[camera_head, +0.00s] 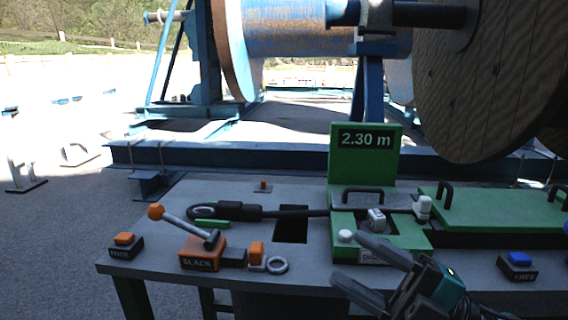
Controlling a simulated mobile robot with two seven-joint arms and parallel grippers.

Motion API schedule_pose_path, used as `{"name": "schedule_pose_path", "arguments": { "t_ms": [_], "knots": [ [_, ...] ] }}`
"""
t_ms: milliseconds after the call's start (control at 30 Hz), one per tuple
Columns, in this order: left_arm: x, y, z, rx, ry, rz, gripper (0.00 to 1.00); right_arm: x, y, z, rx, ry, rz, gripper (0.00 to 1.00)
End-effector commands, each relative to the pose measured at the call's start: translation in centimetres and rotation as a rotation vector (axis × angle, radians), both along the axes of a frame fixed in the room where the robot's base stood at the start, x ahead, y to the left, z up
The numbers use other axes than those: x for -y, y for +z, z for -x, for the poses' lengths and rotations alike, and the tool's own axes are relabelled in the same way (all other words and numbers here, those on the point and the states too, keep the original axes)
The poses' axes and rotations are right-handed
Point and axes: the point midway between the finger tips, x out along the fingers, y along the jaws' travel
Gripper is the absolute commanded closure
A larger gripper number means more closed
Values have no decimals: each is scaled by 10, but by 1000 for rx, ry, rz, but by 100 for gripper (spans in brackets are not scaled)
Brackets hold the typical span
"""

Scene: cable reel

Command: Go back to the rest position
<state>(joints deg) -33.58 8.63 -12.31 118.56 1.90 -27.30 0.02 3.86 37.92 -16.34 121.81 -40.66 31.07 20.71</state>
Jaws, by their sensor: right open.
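My right gripper (350,259) reaches in from the bottom right, its two dark fingers apart with nothing between them. It is in front of the green measuring unit (408,240) on the grey bench, and its fingers partly cover the label there. My left gripper is not in view. A black cable (272,213) with a looped end lies across the bench toward the green unit. The green display (365,141) behind reads 2.30 m.
On the grey bench (160,233) stand an orange-knobbed lever on a SLACK box (203,253), an orange button box (125,246) at left and a blue button box (519,266) at right. A dark rectangular opening (291,225) is mid-bench. Large cable reels (480,90) stand behind.

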Motion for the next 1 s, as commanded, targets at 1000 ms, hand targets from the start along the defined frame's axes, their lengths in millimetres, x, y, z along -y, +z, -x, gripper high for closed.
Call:
{"name": "schedule_pose_path", "arguments": {
  "t_ms": [1000],
  "knots": [
    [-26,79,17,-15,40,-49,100,71,-244,87,-1513,-899,-476,45]
  ]
}}
